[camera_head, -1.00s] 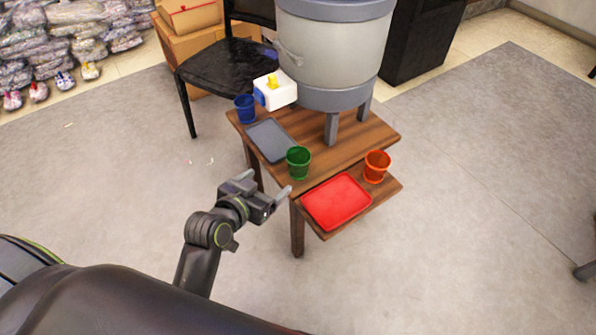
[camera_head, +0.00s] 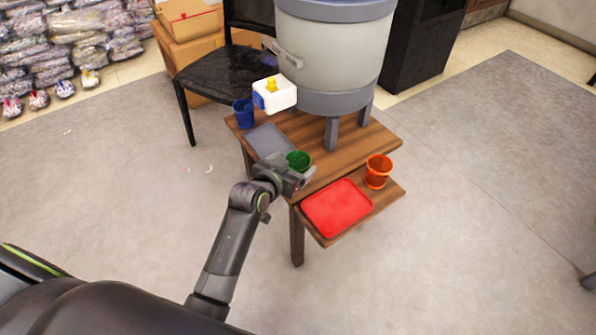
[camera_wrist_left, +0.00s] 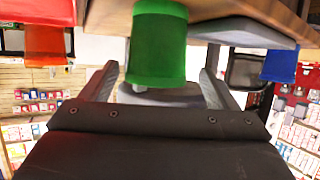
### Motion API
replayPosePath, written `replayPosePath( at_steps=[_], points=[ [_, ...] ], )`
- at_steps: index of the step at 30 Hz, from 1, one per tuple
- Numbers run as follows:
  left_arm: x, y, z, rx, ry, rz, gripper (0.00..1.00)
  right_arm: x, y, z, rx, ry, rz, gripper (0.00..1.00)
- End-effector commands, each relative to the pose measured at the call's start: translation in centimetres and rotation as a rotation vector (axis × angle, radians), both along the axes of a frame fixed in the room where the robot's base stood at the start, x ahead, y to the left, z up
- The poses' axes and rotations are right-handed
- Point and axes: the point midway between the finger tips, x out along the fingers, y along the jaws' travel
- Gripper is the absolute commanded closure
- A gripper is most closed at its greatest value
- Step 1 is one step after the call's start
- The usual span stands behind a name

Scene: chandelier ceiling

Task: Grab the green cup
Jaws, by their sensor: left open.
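The green cup (camera_head: 299,158) stands on the wooden table near its front edge, by the grey tray. Its lower part is hidden behind my left gripper (camera_head: 296,170) in the head view. In the left wrist view the green cup (camera_wrist_left: 157,45) appears between the two open fingers of my left gripper (camera_wrist_left: 158,88), with a gap on each side. The left gripper is open and not closed on the cup. My right gripper is in neither view.
A grey tray (camera_head: 268,141) and a blue cup (camera_head: 243,112) are on the table's left. A red tray (camera_head: 337,208) and an orange cup (camera_head: 378,171) sit on a lower shelf.

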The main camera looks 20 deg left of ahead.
Motion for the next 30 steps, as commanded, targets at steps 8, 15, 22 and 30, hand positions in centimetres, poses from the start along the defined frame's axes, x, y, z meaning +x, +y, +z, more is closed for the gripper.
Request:
replayPosePath(
  at_steps=[8, 15, 22, 30],
  points=[
    [3.3, -1.0, -1.4, 0.0, -0.001, 0.0, 0.18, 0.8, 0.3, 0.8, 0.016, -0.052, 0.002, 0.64],
    [3.8, -1.1, -1.5, 0.0, -0.001, 0.0, 0.18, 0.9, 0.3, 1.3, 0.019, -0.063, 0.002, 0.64],
    [3.7, -1.1, -1.5, 0.0, -0.001, 0.0, 0.38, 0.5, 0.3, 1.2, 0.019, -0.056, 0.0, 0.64],
    [3.7, -1.1, -1.5, 0.0, -0.001, 0.0, 0.65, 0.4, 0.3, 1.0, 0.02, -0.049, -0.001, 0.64]
  ],
)
